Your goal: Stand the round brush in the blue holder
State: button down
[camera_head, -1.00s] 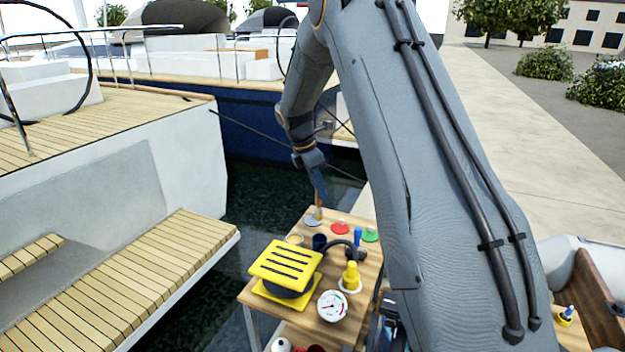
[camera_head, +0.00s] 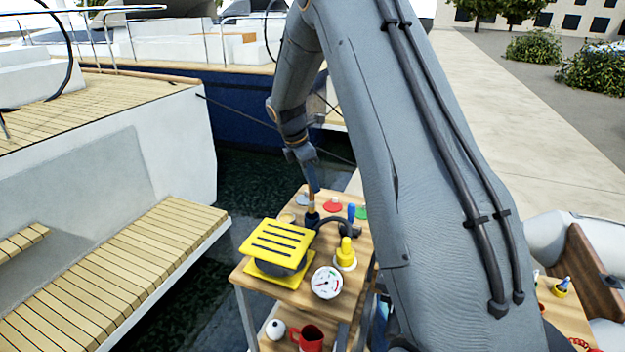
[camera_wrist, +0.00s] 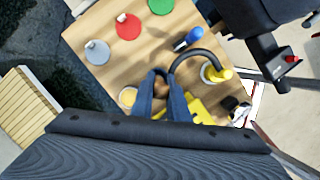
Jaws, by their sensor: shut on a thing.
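My gripper (camera_head: 312,187) points down over the far end of the wooden cart top, its blue fingers shut on the round brush. The brush's brown handle (camera_head: 312,202) shows just below the fingertips. The dark blue holder (camera_head: 312,219) stands on the cart top directly below, in line with the brush. I cannot tell how far the brush's lower end is inside it. In the wrist view the brown brush (camera_wrist: 161,88) shows between the two fingers (camera_wrist: 165,92). The holder is mostly hidden there.
A yellow slatted box (camera_head: 277,242) stands close in front of the holder. A blue-handled tool (camera_head: 351,213), a black hose, a yellow fitting (camera_head: 346,250) and a gauge (camera_head: 326,283) are to the right and front.

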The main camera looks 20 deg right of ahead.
aim_at(312, 200)
jog(key=shift+f+b, duration=0.85)
jog(key=shift+f, duration=1.85)
jog(key=c, duration=1.6)
grip_release()
jog(key=shift+c, duration=0.2)
jog(key=shift+r, duration=0.1)
jog(key=b+v, duration=0.2)
jog(key=v, duration=0.5)
jog(key=shift+a+r, duration=0.15)
jog(key=shift+r, duration=0.15)
